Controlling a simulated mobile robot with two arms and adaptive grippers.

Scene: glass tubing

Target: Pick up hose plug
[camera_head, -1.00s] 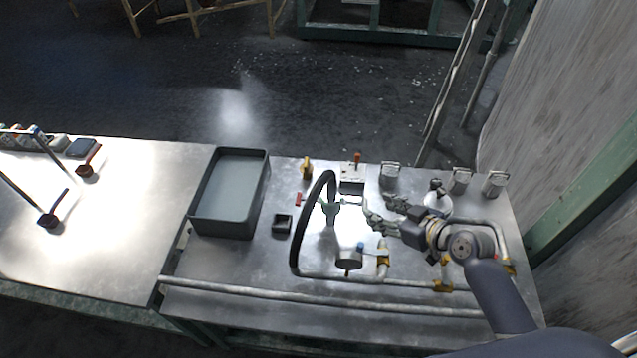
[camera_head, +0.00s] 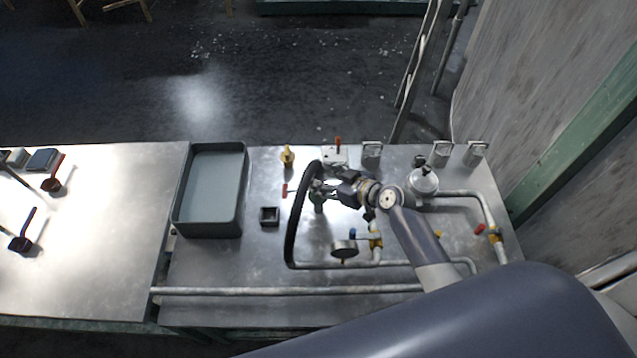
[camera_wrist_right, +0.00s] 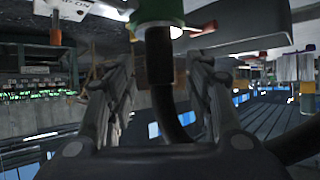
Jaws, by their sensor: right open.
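The black hose (camera_head: 293,225) arches up from the pipework on the bench, and its upper end lies at my right gripper (camera_head: 327,186). In the right wrist view, the hose's dark plug end (camera_wrist_right: 160,62) hangs upright below a green fitting (camera_wrist_right: 158,12). The right gripper's fingers (camera_wrist_right: 162,85) stand open on either side of the plug, with a visible gap to each side. In the head view the gripper and wrist partly cover the plug and the fitting. My left gripper is not in view.
A grey tray (camera_head: 241,205) and a small black box (camera_head: 269,216) stand left of the hose. A round gauge (camera_head: 344,248) and pipes lie in front. A white round vessel (camera_head: 423,182) stands to the right. A long pipe (camera_head: 270,291) runs along the front edge.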

